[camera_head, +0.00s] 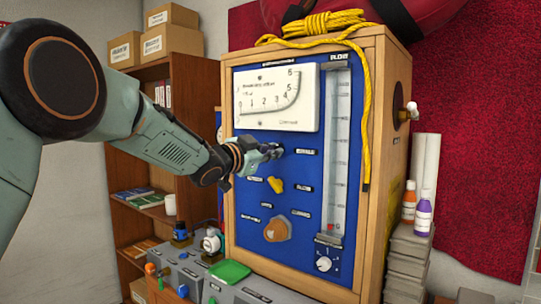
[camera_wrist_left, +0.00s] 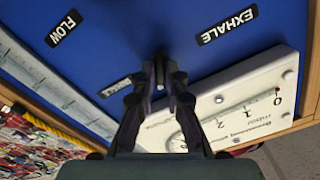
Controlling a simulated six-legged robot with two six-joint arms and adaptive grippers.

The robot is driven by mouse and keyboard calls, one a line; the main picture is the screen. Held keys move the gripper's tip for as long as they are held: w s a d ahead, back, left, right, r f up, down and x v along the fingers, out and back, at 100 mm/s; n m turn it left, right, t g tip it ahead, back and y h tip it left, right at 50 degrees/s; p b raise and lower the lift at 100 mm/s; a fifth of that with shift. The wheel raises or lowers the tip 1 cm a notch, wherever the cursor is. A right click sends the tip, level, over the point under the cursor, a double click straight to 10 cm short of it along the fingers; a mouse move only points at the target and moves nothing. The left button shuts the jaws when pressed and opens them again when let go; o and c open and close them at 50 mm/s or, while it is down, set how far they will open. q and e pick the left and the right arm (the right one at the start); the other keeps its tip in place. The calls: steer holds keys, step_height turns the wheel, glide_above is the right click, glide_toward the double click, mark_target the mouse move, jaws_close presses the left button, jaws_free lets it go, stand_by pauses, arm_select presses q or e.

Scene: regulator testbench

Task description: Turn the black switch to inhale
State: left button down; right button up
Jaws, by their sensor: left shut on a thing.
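My left gripper (camera_head: 277,152) reaches from the left to the upper middle of the blue panel (camera_head: 255,205). Its fingers are shut on the black switch, which they almost fully hide in the head view. In the left wrist view the two fingertips (camera_wrist_left: 160,75) close together at the panel, and the switch's direction cannot be told. The EXHALE label (camera_wrist_left: 228,25) shows upper right there, and another small label (camera_wrist_left: 115,86) is partly covered by a finger. In the head view a label (camera_head: 306,152) sits just right of the gripper. My right gripper is not in view.
A white gauge (camera_head: 277,98) is above the gripper and a flow tube (camera_head: 336,150) to its right. A yellow switch (camera_head: 275,185) and orange knob (camera_head: 277,230) are below. Yellow rope (camera_head: 367,120) hangs at the cabinet's right edge. Grey boxes (camera_head: 190,270) stand lower left.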

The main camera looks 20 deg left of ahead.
arm_select(q)
steer(key=shift+f+m+b, duration=0.35)
steer(key=shift+m+b, duration=0.1)
steer(key=shift+m, duration=1.05)
steer(key=c, duration=1.7)
jaws_free()
steer(key=o, duration=0.3)
steer(key=shift+w+a+r, duration=0.1)
steer(key=shift+w+r, duration=0.05)
steer(key=shift+r, duration=0.05)
steer(key=shift+v, duration=6)
